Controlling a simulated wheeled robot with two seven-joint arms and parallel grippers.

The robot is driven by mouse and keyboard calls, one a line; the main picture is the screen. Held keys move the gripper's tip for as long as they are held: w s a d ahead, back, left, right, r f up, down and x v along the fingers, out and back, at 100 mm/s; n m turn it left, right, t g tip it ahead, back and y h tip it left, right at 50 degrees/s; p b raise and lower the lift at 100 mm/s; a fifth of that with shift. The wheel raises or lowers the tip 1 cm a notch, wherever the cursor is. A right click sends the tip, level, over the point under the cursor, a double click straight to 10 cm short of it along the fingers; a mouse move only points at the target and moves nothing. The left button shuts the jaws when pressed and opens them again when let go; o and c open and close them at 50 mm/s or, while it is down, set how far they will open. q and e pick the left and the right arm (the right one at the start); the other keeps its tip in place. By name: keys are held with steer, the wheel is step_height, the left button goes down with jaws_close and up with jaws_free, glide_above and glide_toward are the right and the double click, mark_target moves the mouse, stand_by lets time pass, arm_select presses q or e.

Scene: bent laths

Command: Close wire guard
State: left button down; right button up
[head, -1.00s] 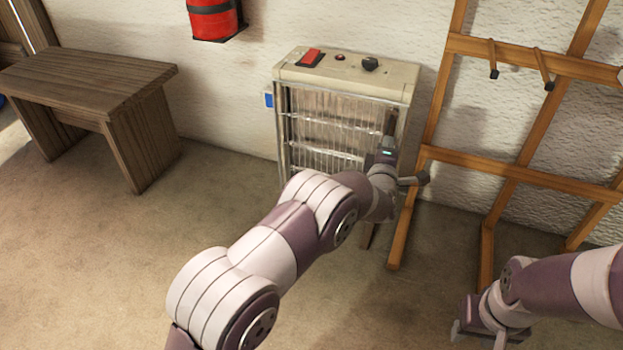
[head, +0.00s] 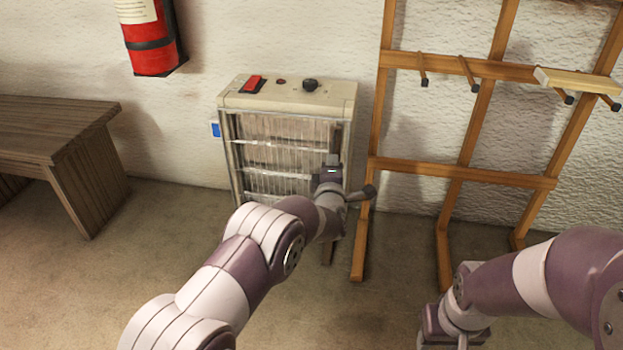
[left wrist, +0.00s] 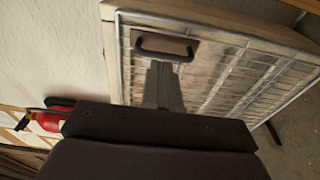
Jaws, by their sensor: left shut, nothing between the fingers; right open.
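The heater (head: 240,100) is a cream cabinet with a red switch and a dark knob on top. Its wire guard (head: 275,158) spans the front and looks flat against it or nearly so; any small gap cannot be told. In the left wrist view the guard (left wrist: 235,72) shows a silver frame, thin wires and a black handle (left wrist: 165,47) on a plate. My left gripper (head: 333,162) is shut and empty, in front of the guard's right side; contact is unclear. My right gripper (head: 452,328) is open and empty, low at the right, away from the heater.
A wooden rack (head: 455,172) with pegs and a pale lath stands right of the heater. A wooden bench (head: 60,130) is at the left. A red fire extinguisher (head: 150,45) hangs on the wall. The floor (head: 130,260) between bench and heater is clear.

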arm_select(q)
steer(key=s+d+p, duration=0.5)
steer(key=s, duration=0.4)
steer(key=s+f+m+g+h+p, duration=0.1)
steer(key=s+f+m+g+h, duration=0.1)
steer(key=s+f+m+g, duration=0.75)
steer(key=s+a+r+m+g+y+p, duration=0.1)
steer(key=s+a+r+m+g+p, duration=0.2)
steer(key=s+a+r, duration=0.4)
steer(key=s+a+r+m+g+p, duration=0.25)
steer(key=s+a+m, duration=0.2)
steer(key=s, duration=0.35)
steer(key=s+a+r+m+g+y+p, duration=0.1)
steer(key=s+a+r+m+g+p, duration=0.2)
steer(key=s+a+r, duration=0.4)
step_height(320, 180, up, 41)
steer(key=s+a+n+t+p, duration=0.1)
steer(key=a+p, duration=0.1)
steer(key=p, duration=3.7)
steer(key=shift+a+r+n, duration=0.2)
steer(key=shift+a+n, duration=0.2)
arm_select(e)
step_height(320, 180, up, 54)
steer(key=shift+s+f, duration=0.2)
steer(key=shift+s, duration=0.05)
